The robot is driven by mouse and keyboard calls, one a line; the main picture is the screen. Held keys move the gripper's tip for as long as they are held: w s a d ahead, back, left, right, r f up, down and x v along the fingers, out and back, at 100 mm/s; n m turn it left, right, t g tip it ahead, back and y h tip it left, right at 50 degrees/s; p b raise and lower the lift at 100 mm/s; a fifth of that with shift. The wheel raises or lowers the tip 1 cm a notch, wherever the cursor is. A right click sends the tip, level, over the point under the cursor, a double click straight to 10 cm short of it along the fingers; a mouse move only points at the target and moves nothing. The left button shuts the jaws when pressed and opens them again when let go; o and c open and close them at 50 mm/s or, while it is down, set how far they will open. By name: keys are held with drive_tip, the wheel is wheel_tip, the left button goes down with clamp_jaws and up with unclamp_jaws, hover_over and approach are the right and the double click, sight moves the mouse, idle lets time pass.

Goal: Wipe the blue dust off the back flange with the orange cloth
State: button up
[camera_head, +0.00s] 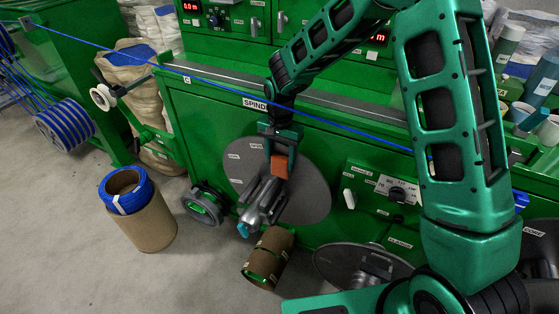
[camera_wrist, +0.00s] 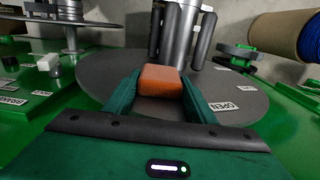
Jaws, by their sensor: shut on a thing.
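My gripper (camera_head: 279,160) is shut on the orange cloth (camera_head: 279,168), a small folded block. In the wrist view the cloth (camera_wrist: 160,80) sits between the two green fingers (camera_wrist: 162,90). The back flange (camera_head: 312,190) is a large grey disc on the front of the green machine, and the cloth is in front of its upper middle. In the wrist view the flange (camera_wrist: 100,68) spreads behind and around the fingers. I cannot tell whether the cloth touches it. I see no clear blue dust; the cloth and fingers hide part of the face.
A metal spindle (camera_head: 262,203) sticks out of the flange just below my gripper. A brown cardboard core (camera_head: 268,257) is below it. A blue cable (camera_head: 330,132) runs across above the flange. A cardboard drum with blue cable (camera_head: 147,222) stands on the floor at left.

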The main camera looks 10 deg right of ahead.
drive_tip(key=shift+d, duration=0.1)
drive_tip(key=s+d, duration=0.1)
drive_tip(key=s+d+r, duration=0.1)
drive_tip(key=d, duration=0.1)
drive_tip(key=shift+s+r, duration=0.1)
drive_tip(key=shift+r, duration=0.05)
drive_tip(key=shift+a, duration=0.1)
drive_tip(key=shift+w+a+f, duration=0.35)
drive_tip(key=shift+w+a, duration=0.25)
drive_tip(key=shift+a, duration=0.15)
drive_tip(key=shift+w+a+f, duration=0.3)
drive_tip(key=shift+w+a, duration=0.25)
drive_tip(key=shift+a, duration=0.15)
drive_tip(key=shift+s+a, duration=0.55)
drive_tip(key=shift+s, duration=0.3)
drive_tip(key=shift+s+a, duration=0.6)
drive_tip(key=shift+s, duration=0.2)
drive_tip(key=shift+s+a, duration=0.55)
drive_tip(key=shift+s, duration=0.3)
drive_tip(key=shift+s, duration=0.15)
